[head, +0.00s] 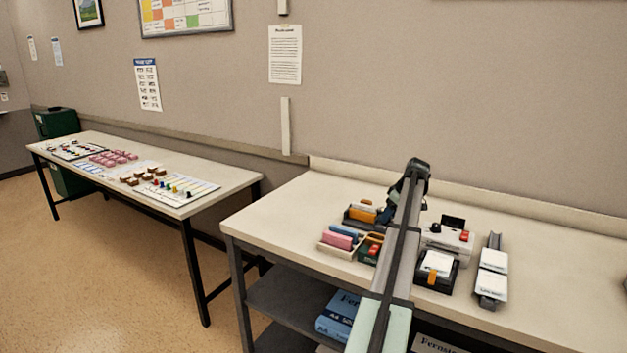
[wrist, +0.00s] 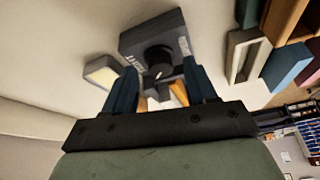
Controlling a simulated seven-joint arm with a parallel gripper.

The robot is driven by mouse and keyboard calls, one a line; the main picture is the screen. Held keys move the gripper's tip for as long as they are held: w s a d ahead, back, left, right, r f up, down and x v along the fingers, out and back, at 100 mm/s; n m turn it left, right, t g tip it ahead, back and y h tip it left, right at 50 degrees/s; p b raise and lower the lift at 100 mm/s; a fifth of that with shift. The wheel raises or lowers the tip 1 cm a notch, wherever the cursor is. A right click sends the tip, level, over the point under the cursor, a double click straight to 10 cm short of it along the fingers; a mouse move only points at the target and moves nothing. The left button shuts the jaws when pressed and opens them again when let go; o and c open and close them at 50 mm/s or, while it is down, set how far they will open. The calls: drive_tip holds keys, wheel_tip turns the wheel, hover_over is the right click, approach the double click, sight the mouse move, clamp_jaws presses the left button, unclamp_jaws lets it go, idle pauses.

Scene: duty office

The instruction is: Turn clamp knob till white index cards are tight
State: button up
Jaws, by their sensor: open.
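In the wrist view a dark grey block-like clamp (wrist: 128,43) carries a round black knob (wrist: 157,60) with a small pale mark. My gripper (wrist: 160,76) is open, with one blue finger on each side of the knob; I cannot tell whether they touch it. Orange pieces (wrist: 180,93) show between the fingers, beyond the knob. In the head view my gripper (head: 387,213) is low over the bench, beside a dark holder with an orange block (head: 362,213). My arm hides part of this spot, and the knob is not clear there. I cannot make out which white pieces are the index cards.
Left of my arm is a tray with pink and blue blocks (head: 338,240). The bench's far right is clear.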

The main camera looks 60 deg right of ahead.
drive_tip(key=d+v, duration=0.1)
drive_tip(key=v, duration=1.2)
drive_tip(key=s+d+n+g+h, duration=0.2)
drive_tip(key=s+d+g+h, duration=0.35)
drive_tip(key=s, duration=0.25)
drive_tip(key=w+a+n+h, duration=0.1)
drive_tip(key=w+a, duration=0.3)
drive_tip(key=w, duration=1)
drive_tip(key=w+a+f+n, duration=0.1)
drive_tip(key=w+a+n, duration=0.3)
drive_tip(key=w, duration=1)
drive_tip(key=w+a+f+n+h, duration=0.1)
drive_tip(key=w+a, duration=0.3)
drive_tip(key=w, duration=1)
drive_tip(key=shift+n+h, duration=0.35)
drive_tip(key=shift+n, duration=0.45)
drive_tip(key=shift+s+f, duration=0.1)
